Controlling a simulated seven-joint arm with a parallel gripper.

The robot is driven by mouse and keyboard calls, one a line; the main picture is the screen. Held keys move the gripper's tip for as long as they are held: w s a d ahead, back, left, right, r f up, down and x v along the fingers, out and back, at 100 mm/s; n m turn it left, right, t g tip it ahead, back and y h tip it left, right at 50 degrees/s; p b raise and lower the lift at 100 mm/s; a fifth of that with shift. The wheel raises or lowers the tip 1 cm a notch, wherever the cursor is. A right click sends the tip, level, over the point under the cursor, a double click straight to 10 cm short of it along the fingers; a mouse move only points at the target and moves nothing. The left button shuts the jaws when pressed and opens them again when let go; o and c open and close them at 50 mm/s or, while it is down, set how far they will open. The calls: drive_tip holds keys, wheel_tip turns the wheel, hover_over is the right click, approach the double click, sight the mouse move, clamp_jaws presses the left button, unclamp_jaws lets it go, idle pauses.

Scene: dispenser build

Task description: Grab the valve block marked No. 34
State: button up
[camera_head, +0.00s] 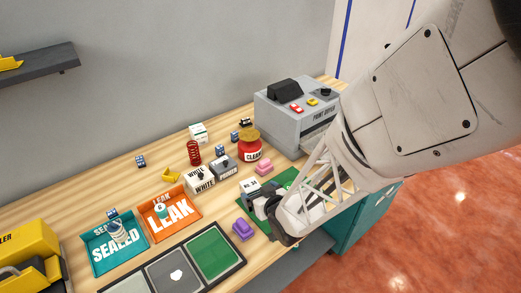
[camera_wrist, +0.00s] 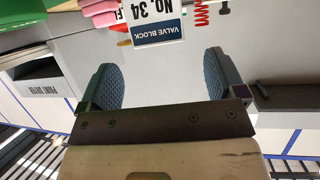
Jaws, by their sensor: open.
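The valve block marked No. 34 (camera_wrist: 158,25) shows at the top of the wrist view, with a white and blue label that reads upside down. In the head view a small white block with dark lettering (camera_head: 249,185) stands close by my gripper; it seems to be the same one, but its print is too small to read. My gripper (camera_head: 264,206) is low over the green mat (camera_head: 284,182). In the wrist view my gripper (camera_wrist: 165,78) is open, with nothing between its two blue-grey pads. The block appears beyond the fingertips, roughly in line with the gap.
A pink piece (camera_head: 264,168) and a purple piece (camera_head: 243,230) lie near my gripper. A red jar marked CLEAR (camera_head: 250,152) and the grey print dryer (camera_head: 290,115) stand behind. The orange LEAK tray (camera_head: 180,197) and teal SEALED tray (camera_head: 99,262) are to the left.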

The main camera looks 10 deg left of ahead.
sight(251, 186)
drive_tip(key=shift+x, duration=2.6)
drive_tip(key=shift+r, duration=0.15)
drive_tip(key=c, duration=1.4)
